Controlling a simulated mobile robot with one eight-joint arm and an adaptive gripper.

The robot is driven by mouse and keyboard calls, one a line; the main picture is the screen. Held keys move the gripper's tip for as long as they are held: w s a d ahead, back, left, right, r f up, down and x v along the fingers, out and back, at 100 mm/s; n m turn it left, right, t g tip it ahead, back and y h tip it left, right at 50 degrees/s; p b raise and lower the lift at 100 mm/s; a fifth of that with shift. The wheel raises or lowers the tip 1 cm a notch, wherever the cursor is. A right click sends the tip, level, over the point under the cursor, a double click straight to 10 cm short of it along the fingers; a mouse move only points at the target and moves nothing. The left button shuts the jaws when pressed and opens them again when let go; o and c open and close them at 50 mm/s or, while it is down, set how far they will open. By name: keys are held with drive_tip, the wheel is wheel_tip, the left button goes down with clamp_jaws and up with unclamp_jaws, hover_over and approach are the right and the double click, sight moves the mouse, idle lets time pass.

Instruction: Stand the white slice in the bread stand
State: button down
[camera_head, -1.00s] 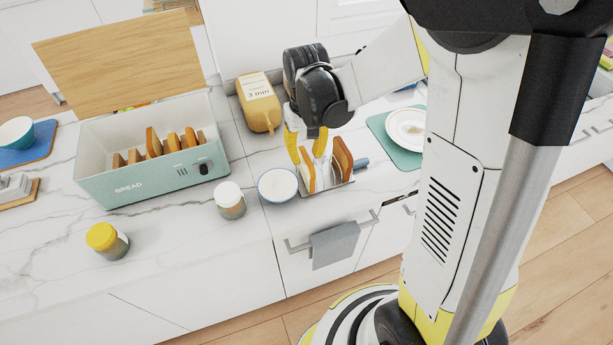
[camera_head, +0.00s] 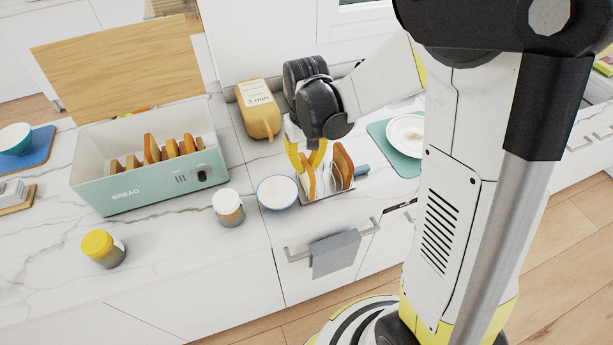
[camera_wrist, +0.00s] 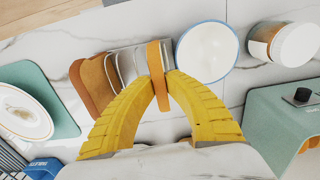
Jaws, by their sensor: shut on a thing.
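My gripper (camera_head: 307,163) has its two yellow fingers closed down at the left side of the bread stand (camera_head: 330,194). It is shut on a tan-crusted slice (camera_head: 309,178). In the wrist view this slice (camera_wrist: 158,76) shows edge-on between the fingertips, at the right end of the stand (camera_wrist: 128,62). Its faces are mostly hidden, so I cannot tell how white it is. A browner slice (camera_head: 344,163) stands at the stand's right side, also seen in the wrist view (camera_wrist: 92,82). Pale upright shapes lie between the two slices. Whether the held slice touches the stand's base is hidden.
A white bowl with a blue rim (camera_head: 277,191) is close left of the stand. A plate (camera_head: 405,134) on a green mat lies right.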

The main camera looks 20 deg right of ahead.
wheel_tip(320, 180, up, 12)
drive_tip(key=p, duration=0.8)
drive_tip(key=shift+p, duration=0.35)
drive_tip(key=shift+s+f, duration=0.1)
idle(0.6)
